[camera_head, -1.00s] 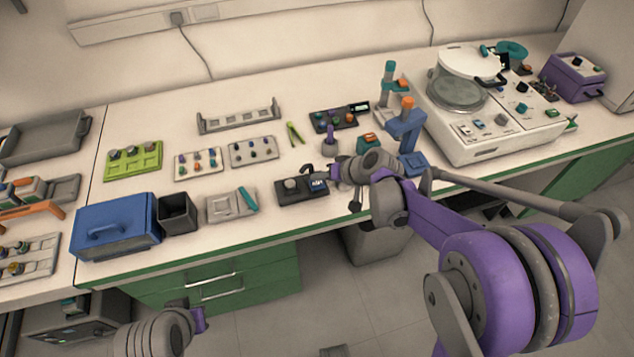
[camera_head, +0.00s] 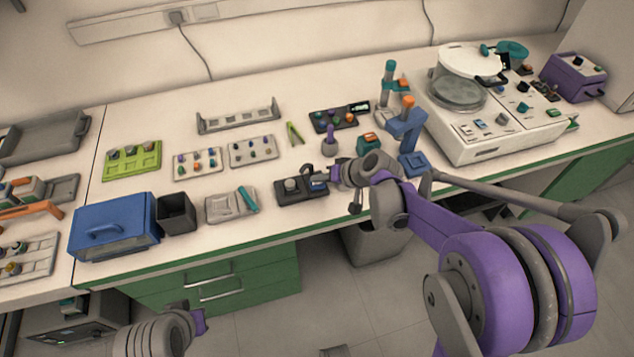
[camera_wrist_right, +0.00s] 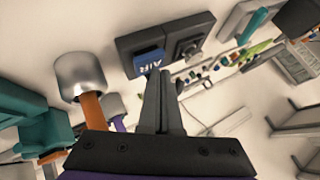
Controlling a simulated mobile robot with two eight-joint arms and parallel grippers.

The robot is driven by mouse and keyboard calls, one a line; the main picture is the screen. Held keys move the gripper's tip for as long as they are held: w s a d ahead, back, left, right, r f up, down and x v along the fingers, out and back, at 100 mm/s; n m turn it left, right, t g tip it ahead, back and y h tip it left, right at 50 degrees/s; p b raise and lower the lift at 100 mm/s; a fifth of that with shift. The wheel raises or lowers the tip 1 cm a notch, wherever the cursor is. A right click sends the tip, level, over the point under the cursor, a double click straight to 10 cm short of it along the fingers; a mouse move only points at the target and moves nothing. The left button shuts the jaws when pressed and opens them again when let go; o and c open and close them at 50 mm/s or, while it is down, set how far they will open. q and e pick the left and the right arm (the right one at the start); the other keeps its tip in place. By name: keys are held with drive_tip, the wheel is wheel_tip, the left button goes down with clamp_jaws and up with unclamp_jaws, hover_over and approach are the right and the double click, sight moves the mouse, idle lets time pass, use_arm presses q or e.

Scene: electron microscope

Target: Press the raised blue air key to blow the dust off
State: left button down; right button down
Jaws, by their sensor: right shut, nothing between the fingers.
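The blue air key (camera_wrist_right: 148,60), marked AIR, is on a dark box (camera_wrist_right: 130,40) in the right wrist view. In the head view the dark box (camera_head: 290,198) sits near the front edge of the bench, with the blue key (camera_head: 318,186) on its right half. My right gripper (camera_wrist_right: 157,72) is shut and empty. Its fingertips are at the edge of the key and overlap it in the picture; I cannot tell whether they touch it. In the head view my right gripper (camera_head: 314,177) covers part of the key.
The box also carries a grey round fitting (camera_wrist_right: 188,45). A grey tray with a teal tool (camera_head: 232,204) lies left of the box. A purple-handled tool in a grey holder (camera_head: 330,146) and a blue stand (camera_head: 405,130) are behind and right.

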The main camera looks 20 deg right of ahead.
sight(320, 186)
drive_tip(key=shift+f+b, duration=0.4)
drive_tip(key=shift+f, duration=0.25)
idle(0.3)
drive_tip(key=shift+r, duration=0.15)
drive_tip(key=shift+r+p, duration=0.8)
drive_tip(key=shift+r, duration=0.15)
wheel_tip(320, 186, up, 5)
drive_tip(key=p, duration=0.3)
idle(0.4)
idle(0.4)
